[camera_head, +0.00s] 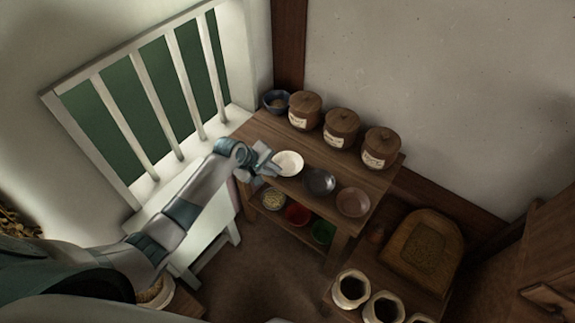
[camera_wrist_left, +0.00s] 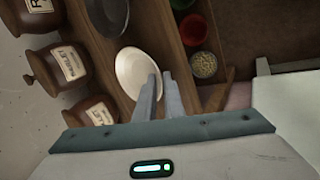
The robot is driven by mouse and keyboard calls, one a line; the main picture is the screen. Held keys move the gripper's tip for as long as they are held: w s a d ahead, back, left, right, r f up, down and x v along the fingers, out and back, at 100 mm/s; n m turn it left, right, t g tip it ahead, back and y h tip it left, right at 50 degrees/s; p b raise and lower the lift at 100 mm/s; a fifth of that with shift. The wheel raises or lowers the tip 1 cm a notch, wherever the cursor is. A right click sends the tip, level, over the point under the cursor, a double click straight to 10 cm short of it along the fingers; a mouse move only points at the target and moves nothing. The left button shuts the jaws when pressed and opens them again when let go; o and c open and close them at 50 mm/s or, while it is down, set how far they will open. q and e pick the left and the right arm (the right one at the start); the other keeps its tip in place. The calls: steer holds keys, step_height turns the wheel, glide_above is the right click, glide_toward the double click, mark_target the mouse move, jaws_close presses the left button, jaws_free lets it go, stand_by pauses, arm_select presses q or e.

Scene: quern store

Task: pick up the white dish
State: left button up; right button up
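The white dish (camera_head: 289,163) stands on the upper top of the wooden shelf table, at the left end of a row with a dark bowl and a brown bowl. My right gripper is out of view.
Several lidded brown jars (camera_head: 341,127) and a blue bowl (camera_head: 276,101) stand behind the dish. The dark bowl (camera_head: 319,182) and brown bowl (camera_head: 353,202) are to its right. A lower shelf holds a red bowl (camera_head: 298,214) and others. A white bench (camera_head: 205,208) is at left.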

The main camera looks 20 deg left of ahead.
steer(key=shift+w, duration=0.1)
arm_select(q)
jaws_close()
steer(key=shift+r, duration=0.15)
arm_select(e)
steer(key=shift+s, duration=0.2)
